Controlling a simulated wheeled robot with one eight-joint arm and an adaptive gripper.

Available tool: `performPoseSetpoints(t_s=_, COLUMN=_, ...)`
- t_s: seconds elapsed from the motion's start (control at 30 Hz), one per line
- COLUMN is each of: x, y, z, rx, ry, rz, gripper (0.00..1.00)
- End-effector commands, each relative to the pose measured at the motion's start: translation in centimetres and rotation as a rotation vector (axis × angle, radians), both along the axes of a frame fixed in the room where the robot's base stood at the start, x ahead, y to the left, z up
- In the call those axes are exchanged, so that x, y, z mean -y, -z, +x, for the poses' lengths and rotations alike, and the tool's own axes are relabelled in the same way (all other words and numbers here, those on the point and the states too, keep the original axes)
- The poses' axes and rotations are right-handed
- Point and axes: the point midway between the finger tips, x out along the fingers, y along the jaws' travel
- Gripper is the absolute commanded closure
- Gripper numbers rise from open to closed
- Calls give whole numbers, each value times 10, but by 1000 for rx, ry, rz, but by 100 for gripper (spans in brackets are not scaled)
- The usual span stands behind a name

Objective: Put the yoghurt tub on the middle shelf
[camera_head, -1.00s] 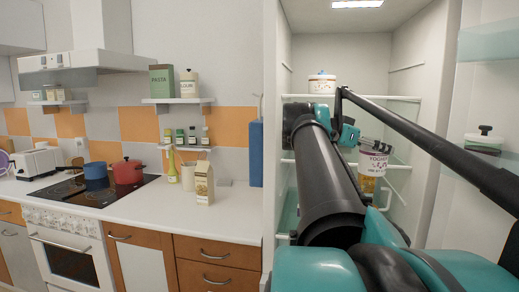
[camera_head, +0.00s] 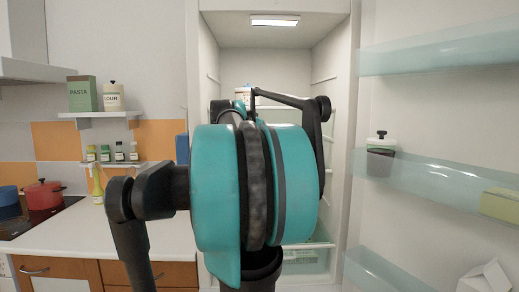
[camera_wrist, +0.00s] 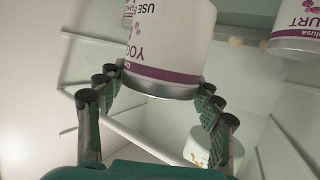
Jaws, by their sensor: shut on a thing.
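The yoghurt tub (camera_wrist: 170,45), white with a purple band and lettering, sits between the two fingers of my gripper (camera_wrist: 160,92) in the wrist view. My gripper is shut on it, with one dark green padded finger on each side. In the head view my arm hides the gripper, the held tub and most of the fridge's middle. Glass fridge shelves (camera_wrist: 88,37) show around the tub in the wrist view; I cannot tell which level it is at or whether it touches one.
A second yoghurt tub (camera_wrist: 297,27) is at the wrist view's upper right; a white container (camera_wrist: 200,147) is lower down. In the head view, the open fridge door's racks (camera_head: 440,183) are on the right, holding a black-lidded jar (camera_head: 381,158). The counter (camera_head: 62,238) is left.

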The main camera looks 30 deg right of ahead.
Motion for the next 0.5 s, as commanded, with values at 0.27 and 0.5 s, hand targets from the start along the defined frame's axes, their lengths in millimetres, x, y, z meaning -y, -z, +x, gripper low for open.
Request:
performPoseSetpoints(t_s=0.27, x=33, y=0, z=54, rx=1, ry=-1, rz=1, gripper=78)
performPoseSetpoints(t_s=0.5, x=53, y=8, z=86, rx=1, ry=0, rz=0, gripper=78)
